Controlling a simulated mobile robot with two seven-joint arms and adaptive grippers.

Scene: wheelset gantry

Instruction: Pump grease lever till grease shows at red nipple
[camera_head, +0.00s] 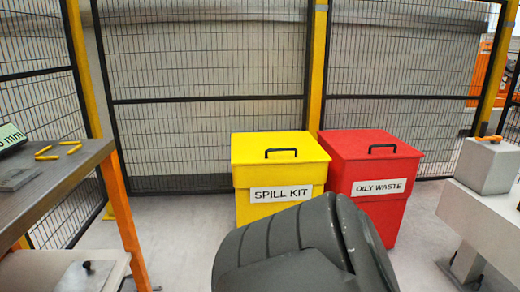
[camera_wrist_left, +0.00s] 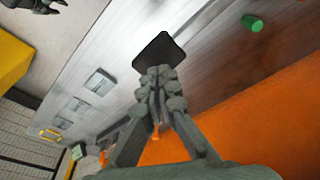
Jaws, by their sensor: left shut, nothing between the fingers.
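My left gripper (camera_wrist_left: 162,76) is shut and empty in the left wrist view, its fingertips over a grey metal surface (camera_wrist_left: 208,58). A black flat piece (camera_wrist_left: 160,52) lies just beyond the fingertips; I cannot tell whether they touch it. A small orange part (camera_wrist_left: 156,132) shows beside the fingers, partly hidden. A dark jointed part (camera_wrist_left: 38,4) at the top left edge looks like my right gripper, cut off. I cannot make out a grease lever or a red nipple. In the head view, an orange handle (camera_head: 489,139) sits on a grey block (camera_head: 487,166) at the right.
A yellow SPILL KIT bin (camera_head: 281,160) and a red OILY WASTE bin (camera_head: 371,160) stand before a mesh fence (camera_head: 210,50). A bench (camera_head: 75,160) with yellow pieces (camera_head: 70,145) is at the left. A green cylinder (camera_wrist_left: 252,22) stands on the metal surface.

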